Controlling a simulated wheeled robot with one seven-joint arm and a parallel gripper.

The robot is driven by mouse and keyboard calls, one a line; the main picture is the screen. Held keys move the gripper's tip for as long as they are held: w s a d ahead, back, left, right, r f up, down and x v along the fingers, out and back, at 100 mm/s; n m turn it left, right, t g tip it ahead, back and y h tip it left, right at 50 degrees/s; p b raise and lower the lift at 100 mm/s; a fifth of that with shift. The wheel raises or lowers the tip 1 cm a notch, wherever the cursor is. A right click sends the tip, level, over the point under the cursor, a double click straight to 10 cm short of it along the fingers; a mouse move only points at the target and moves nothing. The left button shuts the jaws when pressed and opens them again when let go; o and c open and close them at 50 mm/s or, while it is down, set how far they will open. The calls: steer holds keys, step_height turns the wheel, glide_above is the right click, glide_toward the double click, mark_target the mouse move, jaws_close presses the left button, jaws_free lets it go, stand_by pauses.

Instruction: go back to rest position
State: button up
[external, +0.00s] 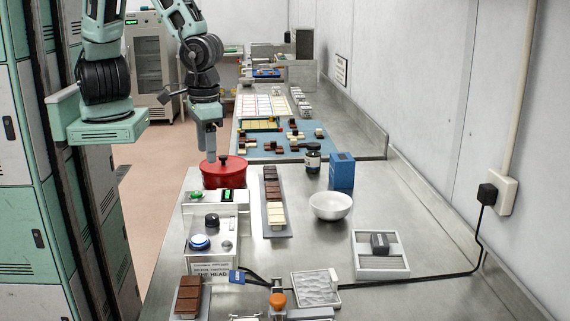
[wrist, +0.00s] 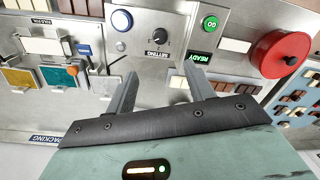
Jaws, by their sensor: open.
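My gripper (external: 210,155) hangs at the end of my arm in the external view, just above and at the left side of the red lidded pot (external: 224,172). In the wrist view my gripper (wrist: 160,90) shows two spread fingers with nothing between them. Beyond the fingers is a control panel with a black setting knob (wrist: 160,37), a blue button (wrist: 121,20) and a green GO button (wrist: 210,23). The red pot also shows at the right of the wrist view (wrist: 280,58).
A tray of brown and cream bars (external: 274,205), a white bowl (external: 330,206), a blue box (external: 342,170) and a dark jar (external: 312,160) stand on the steel counter. A black cable (external: 440,276) crosses its front. A blue mat (external: 270,150) with pieces lies farther back. Floor is free at left.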

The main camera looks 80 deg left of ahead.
steer(key=w+a+f+n+b, duration=0.1)
steer(key=a+b, duration=0.2)
steer(key=a, duration=0.6)
steer(key=a+f+n+b, duration=0.1)
steer(key=a+f+b, duration=0.15)
steer(key=a, duration=0.75)
steer(key=s+a+f+n+b, duration=0.1)
steer(key=s+a+b, duration=0.5)
steer(key=s+a, duration=0.5)
steer(key=a, duration=0.4)
steer(key=shift+s+a+f+b, duration=0.3)
steer(key=shift+s+a+b, duration=0.05)
steer(key=shift+a, duration=0.05)
